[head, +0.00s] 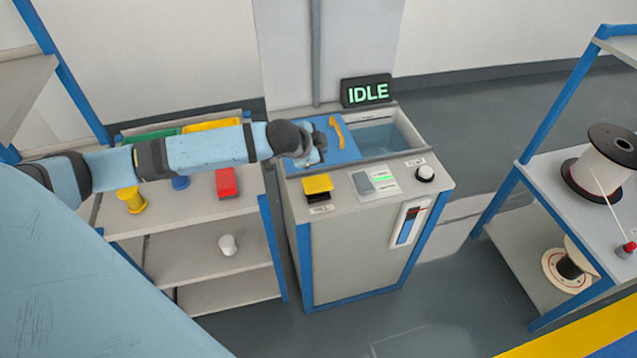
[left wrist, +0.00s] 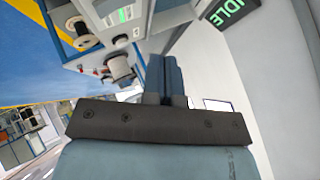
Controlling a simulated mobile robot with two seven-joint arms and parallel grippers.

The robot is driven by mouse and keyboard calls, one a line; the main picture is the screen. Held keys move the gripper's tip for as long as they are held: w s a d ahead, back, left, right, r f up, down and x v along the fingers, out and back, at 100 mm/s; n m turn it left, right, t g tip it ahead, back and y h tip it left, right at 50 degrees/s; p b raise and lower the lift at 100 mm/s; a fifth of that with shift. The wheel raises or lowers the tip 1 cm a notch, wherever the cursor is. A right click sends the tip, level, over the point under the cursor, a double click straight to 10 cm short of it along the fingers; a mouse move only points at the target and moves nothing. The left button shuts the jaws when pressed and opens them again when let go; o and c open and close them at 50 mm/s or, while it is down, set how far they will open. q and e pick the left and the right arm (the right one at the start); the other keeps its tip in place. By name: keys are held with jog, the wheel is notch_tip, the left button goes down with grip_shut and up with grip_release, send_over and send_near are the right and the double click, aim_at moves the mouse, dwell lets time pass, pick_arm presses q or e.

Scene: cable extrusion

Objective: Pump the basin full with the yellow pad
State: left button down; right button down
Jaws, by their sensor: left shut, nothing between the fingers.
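The yellow pad (head: 318,184) sits on the front left of the machine's top. The basin (head: 386,136) is the open tank at the back right of the machine, with bluish water in it. A blue lid with a yellow handle (head: 338,132) covers the left part beside the basin. My left gripper (head: 314,158) is above the blue lid, behind the yellow pad and apart from it. Its fingers are shut and empty; they also show in the left wrist view (left wrist: 165,75). My right gripper is not in view.
A sign reading IDLE (head: 366,91) stands behind the basin. A shelf with a red box (head: 226,183) stands left; a spool rack (head: 602,165) stands right.

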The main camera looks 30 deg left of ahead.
aim_at(326, 177)
pick_arm(q)
jog(key=shift+f, duration=0.1)
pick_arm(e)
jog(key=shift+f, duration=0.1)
